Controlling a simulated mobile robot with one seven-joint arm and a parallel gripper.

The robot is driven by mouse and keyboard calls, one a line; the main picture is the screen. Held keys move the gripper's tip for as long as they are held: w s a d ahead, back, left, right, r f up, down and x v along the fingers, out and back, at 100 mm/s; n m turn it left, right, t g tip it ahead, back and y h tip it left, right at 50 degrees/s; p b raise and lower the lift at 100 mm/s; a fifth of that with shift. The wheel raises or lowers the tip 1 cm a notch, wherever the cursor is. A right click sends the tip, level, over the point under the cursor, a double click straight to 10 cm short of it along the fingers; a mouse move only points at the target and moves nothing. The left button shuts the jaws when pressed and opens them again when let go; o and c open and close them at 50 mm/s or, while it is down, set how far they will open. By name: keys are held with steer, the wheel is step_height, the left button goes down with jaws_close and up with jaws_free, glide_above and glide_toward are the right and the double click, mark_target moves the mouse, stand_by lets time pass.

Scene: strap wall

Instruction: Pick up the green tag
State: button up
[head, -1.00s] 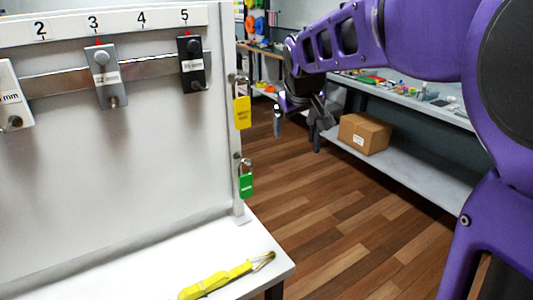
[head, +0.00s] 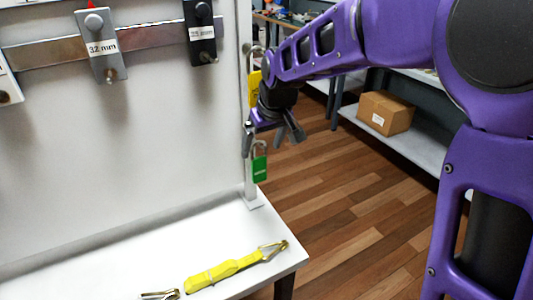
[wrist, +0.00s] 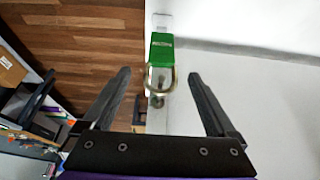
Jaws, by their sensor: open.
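The green tag (head: 259,167) is a green padlock-like body with a metal shackle, hanging on the right edge post of the white wall. It also shows in the wrist view (wrist: 161,47), ahead of the fingers, with its shackle toward me. My gripper (head: 274,139) is open and empty, just above the green tag in the head view. In the wrist view my gripper (wrist: 160,85) has its two fingers apart on either side of the shackle's line, and the tag's body lies beyond the fingertips. No contact with the tag is visible.
A yellow tag (head: 255,90) hangs above, partly hidden by my arm. A yellow strap with hooks (head: 225,271) lies on the white ledge (head: 130,262). Grey and black clamps (head: 101,45) sit on the wall rail. A cardboard box (head: 386,112) is on a shelf at right.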

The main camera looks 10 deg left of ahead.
mark_target(260, 158)
steer(key=shift+s+b+x, duration=0.15)
steer(key=shift+b+x, duration=0.05)
steer(key=shift+x, duration=1.35)
steer(key=shift+s+b+x, duration=0.15)
steer(key=shift+x, duration=1.4)
steer(key=shift+d+f, duration=0.15)
steer(key=c, duration=1.5)
